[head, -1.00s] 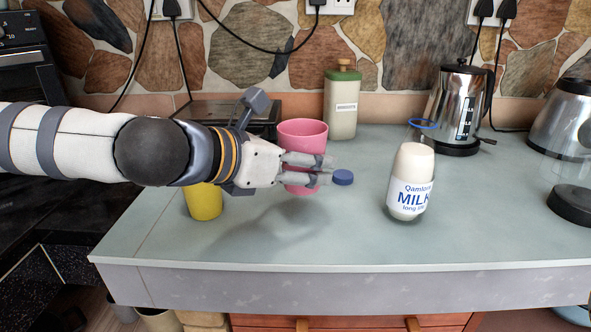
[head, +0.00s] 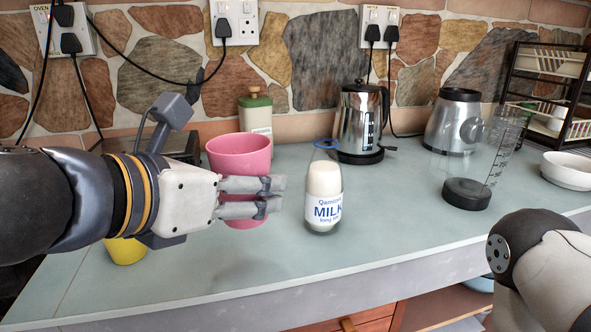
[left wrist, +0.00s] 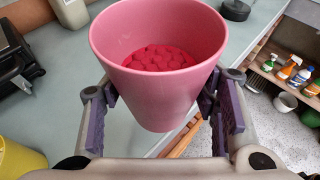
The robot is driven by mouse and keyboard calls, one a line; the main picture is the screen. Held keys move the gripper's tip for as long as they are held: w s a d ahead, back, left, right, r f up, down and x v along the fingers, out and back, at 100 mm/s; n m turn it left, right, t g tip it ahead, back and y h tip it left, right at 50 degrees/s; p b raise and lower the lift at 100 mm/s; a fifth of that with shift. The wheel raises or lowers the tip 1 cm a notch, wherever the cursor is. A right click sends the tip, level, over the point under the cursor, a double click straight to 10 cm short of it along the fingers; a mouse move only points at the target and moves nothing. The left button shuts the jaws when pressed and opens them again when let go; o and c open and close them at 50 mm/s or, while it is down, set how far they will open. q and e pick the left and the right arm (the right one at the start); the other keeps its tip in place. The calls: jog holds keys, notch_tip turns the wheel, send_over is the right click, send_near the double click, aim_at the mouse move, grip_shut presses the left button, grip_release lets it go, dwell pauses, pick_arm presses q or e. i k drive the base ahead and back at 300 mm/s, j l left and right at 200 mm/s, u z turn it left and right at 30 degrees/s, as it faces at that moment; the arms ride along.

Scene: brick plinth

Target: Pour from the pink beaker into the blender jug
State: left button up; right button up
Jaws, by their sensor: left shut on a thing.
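The pink beaker (head: 238,152) is upright in my left gripper (head: 279,196), whose fingers are shut on its sides. The left wrist view shows the beaker (left wrist: 158,90) between the two fingers, with red round pieces inside. In the head view the gripper covers part of its lower body, and I cannot tell its height above the counter. The blender jug (head: 503,150), clear with measuring marks and a black base, stands on the counter to the right, well apart from the beaker. My right arm shows at the lower right; its gripper is out of view.
A milk bottle (head: 324,200) stands between beaker and jug. A steel kettle (head: 360,125) and the blender's metal motor base (head: 455,122) stand behind. A yellow cup (head: 125,251) is partly under my left arm. A white bowl (head: 570,168) is far right. The front counter is clear.

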aim_at(483, 138)
jog(key=i+l+z, duration=0.2)
jog(key=z, duration=0.25)
jog(key=i+l+z, duration=0.1)
jog(key=i+z, duration=0.2)
jog(key=z, duration=0.15)
jog(key=i+z, duration=0.3)
jog(key=z, duration=0.15)
